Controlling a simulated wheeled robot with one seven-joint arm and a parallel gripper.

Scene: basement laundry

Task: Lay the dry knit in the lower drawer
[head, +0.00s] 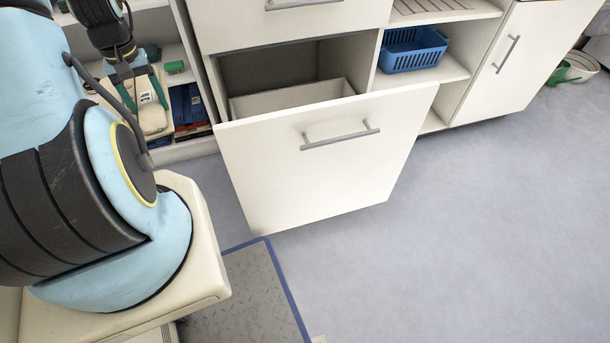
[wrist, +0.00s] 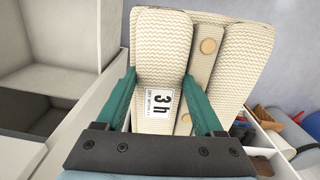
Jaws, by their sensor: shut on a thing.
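The knit (head: 153,118) is a cream, ribbed, folded bundle with round tan buttons; it fills the upper middle of the wrist view (wrist: 225,55). A white tag on it reads "3h". My gripper (head: 143,88) is shut on the knit, its green fingers on either side of one fold (wrist: 160,76). The lower drawer (head: 330,165) is pulled out, with a white front and a bar handle. Part of its inside shows and looks empty; the front hides the rest. In the head view my gripper and the knit are left of the drawer, before open shelves.
The left shelves hold a green item (head: 175,67) and dark blue items (head: 188,103). A blue basket (head: 412,50) sits on a shelf right of the drawer. A closed cabinet door (head: 505,55) is farther right. The floor (head: 480,220) in front is clear.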

